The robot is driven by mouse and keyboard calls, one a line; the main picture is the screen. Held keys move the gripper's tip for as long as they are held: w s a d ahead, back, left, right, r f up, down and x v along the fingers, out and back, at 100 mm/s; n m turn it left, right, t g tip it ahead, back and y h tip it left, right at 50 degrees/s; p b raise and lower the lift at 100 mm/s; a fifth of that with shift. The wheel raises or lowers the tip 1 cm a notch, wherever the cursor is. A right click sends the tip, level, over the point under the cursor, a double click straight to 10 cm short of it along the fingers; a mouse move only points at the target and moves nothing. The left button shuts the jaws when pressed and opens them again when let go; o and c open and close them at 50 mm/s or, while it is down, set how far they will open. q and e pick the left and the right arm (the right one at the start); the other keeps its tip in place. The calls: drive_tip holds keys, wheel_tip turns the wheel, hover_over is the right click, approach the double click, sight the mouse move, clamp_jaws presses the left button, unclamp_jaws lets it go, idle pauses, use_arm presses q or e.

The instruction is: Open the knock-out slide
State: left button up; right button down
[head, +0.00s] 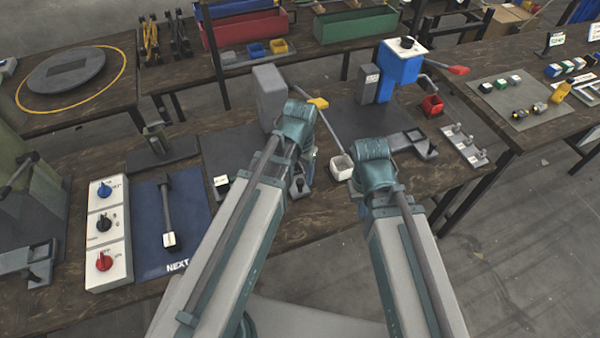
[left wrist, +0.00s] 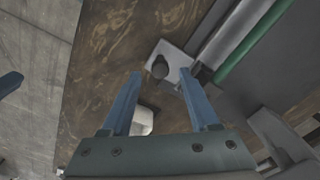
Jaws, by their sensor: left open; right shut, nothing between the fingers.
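In the left wrist view a dark round knob (left wrist: 160,67) stands on a small light grey plate (left wrist: 172,60), which I take for the knock-out slide. It sits beside the grey body of a press. My left gripper (left wrist: 159,73) is open, its two blue fingers either side of the knob in this view; I cannot tell if they touch it. In the head view the small knobbed part (head: 300,187) shows just beyond my left forearm, and my left fingers are mostly hidden. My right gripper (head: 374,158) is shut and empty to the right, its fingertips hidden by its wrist.
A blue press (head: 400,70) with a red-handled lever stands back right. A control panel (head: 106,232) is at left.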

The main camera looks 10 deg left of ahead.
use_arm(q)
wheel_tip(320, 180, up, 12)
drive_tip(key=p, duration=1)
drive_tip(key=shift+f+p, duration=0.25)
drive_tip(key=shift+p, duration=0.1)
drive_tip(key=s+d+f+y+b, duration=0.1)
drive_tip(key=s+d+f+b, duration=0.1)
drive_tip(key=s+d, duration=0.4)
drive_tip(key=shift+s+d+f+b, duration=0.3)
drive_tip(key=shift+s+b, duration=0.1)
drive_tip(key=shift+s, duration=0.8)
drive_tip(key=shift+a, duration=0.1)
